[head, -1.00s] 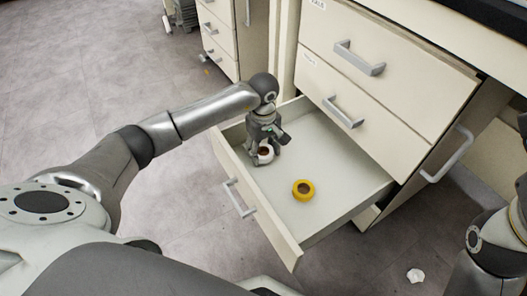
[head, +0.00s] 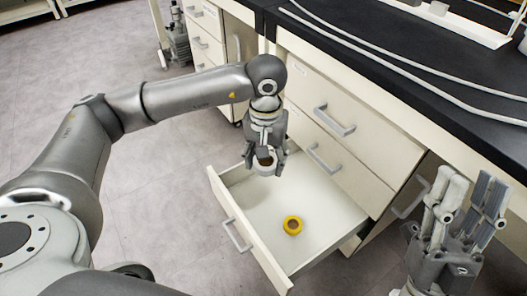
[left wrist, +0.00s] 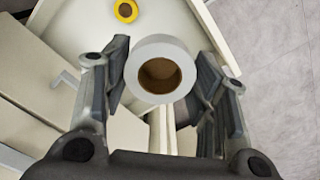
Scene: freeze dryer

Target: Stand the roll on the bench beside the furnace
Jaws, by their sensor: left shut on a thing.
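The white roll (head: 264,168) is held in my left gripper (head: 266,158), above the left end of the open drawer. In the left wrist view the roll (left wrist: 160,47) sits between the fingers, its brown core facing the camera. My right gripper (head: 466,190) is at the lower right of the head view, fingers up and apart, empty. The bench (head: 395,75) has a black top along the upper right. I cannot make out a furnace in these frames.
The open drawer (head: 325,215) holds a yellow roll (head: 293,226); it also shows in the left wrist view (left wrist: 126,10). Pale cables (head: 400,72) run along the bench top, with a white tray (head: 465,22) behind. Closed drawers with handles (head: 335,122) lie below the bench top.

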